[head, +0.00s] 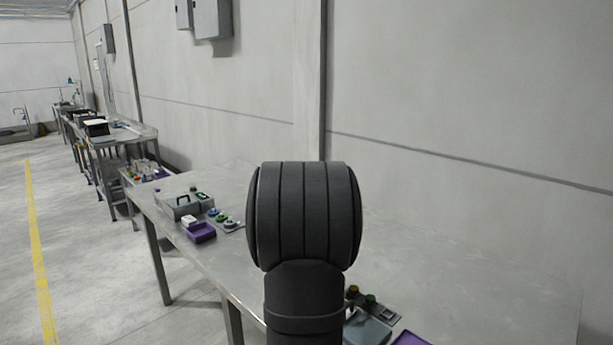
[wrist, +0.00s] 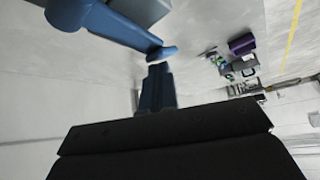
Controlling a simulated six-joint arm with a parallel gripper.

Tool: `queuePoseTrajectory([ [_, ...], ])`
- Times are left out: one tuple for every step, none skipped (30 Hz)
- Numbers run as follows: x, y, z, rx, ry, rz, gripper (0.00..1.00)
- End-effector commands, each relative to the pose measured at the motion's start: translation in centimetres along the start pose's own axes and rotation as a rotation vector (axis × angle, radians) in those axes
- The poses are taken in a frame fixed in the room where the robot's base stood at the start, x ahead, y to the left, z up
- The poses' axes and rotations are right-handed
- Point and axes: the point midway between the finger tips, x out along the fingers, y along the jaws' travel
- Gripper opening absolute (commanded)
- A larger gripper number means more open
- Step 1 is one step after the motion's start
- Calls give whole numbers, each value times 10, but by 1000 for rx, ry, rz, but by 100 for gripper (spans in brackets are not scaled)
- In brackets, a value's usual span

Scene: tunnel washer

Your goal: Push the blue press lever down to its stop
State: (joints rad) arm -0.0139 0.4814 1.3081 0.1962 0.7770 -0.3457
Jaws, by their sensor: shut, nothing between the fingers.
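The blue press lever (wrist: 115,28) shows in the upper left of the wrist view. It is a bar with a rounded end at the left and a slim end near the picture's middle. My gripper (wrist: 157,68) is shut and empty. Its blue-grey fingers rise from the dark housing, and their tips appear close to the lever's slim end. I cannot tell whether they touch. In the head view my dark arm hides the gripper, and the lever does not show.
The grey bench (head: 450,260) runs along the wall, bare at the right. A grey box (head: 180,206) and a purple bin (head: 201,233) stand at its far left. Another grey box (head: 368,331) and several coloured knobs sit just right of my arm.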

Motion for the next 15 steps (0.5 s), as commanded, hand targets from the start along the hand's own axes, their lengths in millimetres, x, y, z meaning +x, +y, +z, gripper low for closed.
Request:
queuePoseTrajectory([
  [-3,0,-3,0,2,0,0],
  [-5,0,-4,0,2,0,0],
  [-8,0,-6,0,2,0,0],
  [-9,0,-7,0,2,0,0],
  [-11,0,-8,0,2,0,0],
  [-13,0,-10,-1,2,0,0],
  [-15,0,-11,-1,2,0,0],
  [-17,0,-12,-1,2,0,0],
  [-19,0,-14,-1,2,0,0],
  [-21,0,-15,-1,2,0,0],
  [-23,-1,-16,-1,3,0,0],
  [-25,-1,-18,-1,4,0,0],
  [-27,-1,-19,-1,4,0,0],
  [-29,-1,-20,-1,3,0,0],
  [-31,-1,-22,-1,3,-1,0],
])
